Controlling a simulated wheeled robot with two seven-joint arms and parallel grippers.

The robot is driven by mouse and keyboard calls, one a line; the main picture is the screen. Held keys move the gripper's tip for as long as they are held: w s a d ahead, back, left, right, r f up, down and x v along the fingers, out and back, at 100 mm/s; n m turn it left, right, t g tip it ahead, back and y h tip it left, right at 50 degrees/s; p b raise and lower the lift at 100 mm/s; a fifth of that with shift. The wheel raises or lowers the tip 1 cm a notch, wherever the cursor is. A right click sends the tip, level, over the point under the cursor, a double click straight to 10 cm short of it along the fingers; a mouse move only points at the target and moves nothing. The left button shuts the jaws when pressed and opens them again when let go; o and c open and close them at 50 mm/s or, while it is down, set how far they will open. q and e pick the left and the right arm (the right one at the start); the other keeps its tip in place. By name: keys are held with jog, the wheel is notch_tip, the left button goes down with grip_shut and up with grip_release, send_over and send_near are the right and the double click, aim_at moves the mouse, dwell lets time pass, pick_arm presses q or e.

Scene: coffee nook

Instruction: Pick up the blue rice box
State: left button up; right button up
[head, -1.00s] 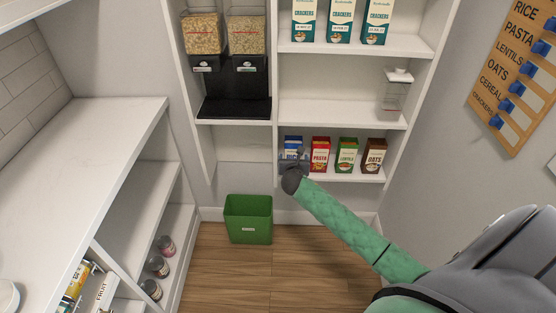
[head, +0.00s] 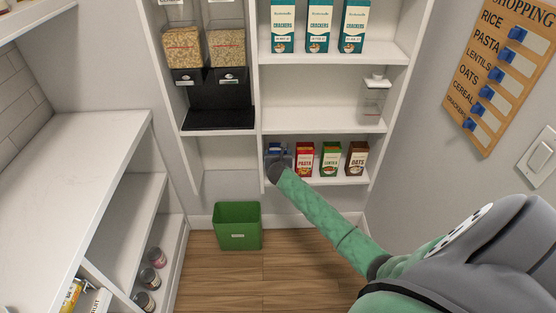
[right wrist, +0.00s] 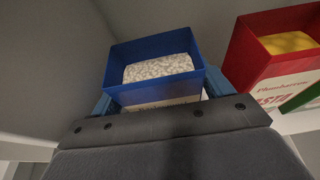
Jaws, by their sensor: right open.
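The blue rice box (head: 271,149) stands at the left end of the lower shelf, mostly hidden behind my right gripper (head: 279,159) in the head view. In the right wrist view the blue box (right wrist: 150,47) is open at the top, with pale grains inside. My right gripper (right wrist: 158,95) is open, with one blue finger at each side of the box. The fingers look close to its walls; I cannot tell whether they touch. The box looks upright. My left gripper is out of view.
The red pasta box (head: 305,160) stands close to the right of the blue box, then a green lentils box (head: 330,160) and a brown oats box (head: 356,159). A shelf board (head: 320,122) lies above them. A green bin (head: 237,226) stands on the floor below.

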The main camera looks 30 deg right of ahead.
jog(key=shift+x, duration=0.95)
jog(key=c, duration=0.9)
jog(key=shift+c, duration=0.7)
jog(key=shift+r, duration=0.1)
